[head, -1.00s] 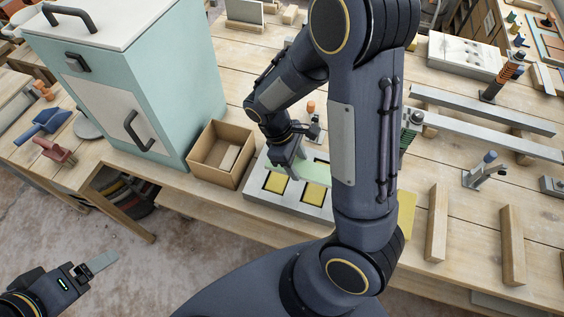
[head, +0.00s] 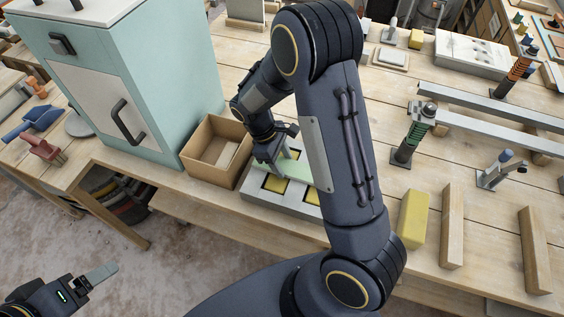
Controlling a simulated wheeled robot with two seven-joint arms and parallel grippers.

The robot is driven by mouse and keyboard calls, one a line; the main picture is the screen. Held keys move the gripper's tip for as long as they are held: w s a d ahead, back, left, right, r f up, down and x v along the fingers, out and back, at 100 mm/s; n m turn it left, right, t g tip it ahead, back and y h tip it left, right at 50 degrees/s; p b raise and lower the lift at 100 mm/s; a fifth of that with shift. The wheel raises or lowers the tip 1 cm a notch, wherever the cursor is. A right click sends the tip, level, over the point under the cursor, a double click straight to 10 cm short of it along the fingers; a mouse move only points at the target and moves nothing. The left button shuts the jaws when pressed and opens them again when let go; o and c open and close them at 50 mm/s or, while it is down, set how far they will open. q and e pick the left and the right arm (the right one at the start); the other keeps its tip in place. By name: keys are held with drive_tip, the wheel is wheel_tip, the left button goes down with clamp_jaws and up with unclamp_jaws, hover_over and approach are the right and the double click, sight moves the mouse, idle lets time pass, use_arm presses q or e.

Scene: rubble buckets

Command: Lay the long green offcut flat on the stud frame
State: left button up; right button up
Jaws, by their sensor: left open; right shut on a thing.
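The pale green offcut (head: 296,169) is flat-looking and lies over the grey block with square openings (head: 258,193). My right gripper (head: 272,163) is shut on its left part. I cannot tell whether the offcut touches the block, and my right forearm may hide its right end. My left gripper (head: 98,276) is open and empty, low at the left, away from the bench.
An open cardboard box (head: 217,152) stands left of the block, beside a pale green cabinet (head: 140,90).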

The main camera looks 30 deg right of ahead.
drive_tip(key=shift+f, duration=0.15)
drive_tip(key=o, duration=1.1)
drive_tip(key=shift+c, duration=0.2)
drive_tip(key=b+v, duration=0.1)
drive_tip(key=v, duration=1)
drive_tip(key=s+r+m+t+y, duration=0.3)
drive_tip(key=s+r+m+t, duration=0.1)
drive_tip(key=s, duration=0.6)
drive_tip(key=s+a+r+m+t+y, duration=0.1)
drive_tip(key=s+r+m+t+y, duration=0.2)
drive_tip(key=s, duration=0.7)
drive_tip(key=shift+a+r+m+t+y, duration=0.2)
drive_tip(key=shift+r+m+t+y, duration=0.25)
drive_tip(key=shift+m+t, duration=0.8)
drive_tip(key=shift+s+m+g, duration=0.1)
drive_tip(key=shift+m+g, duration=0.15)
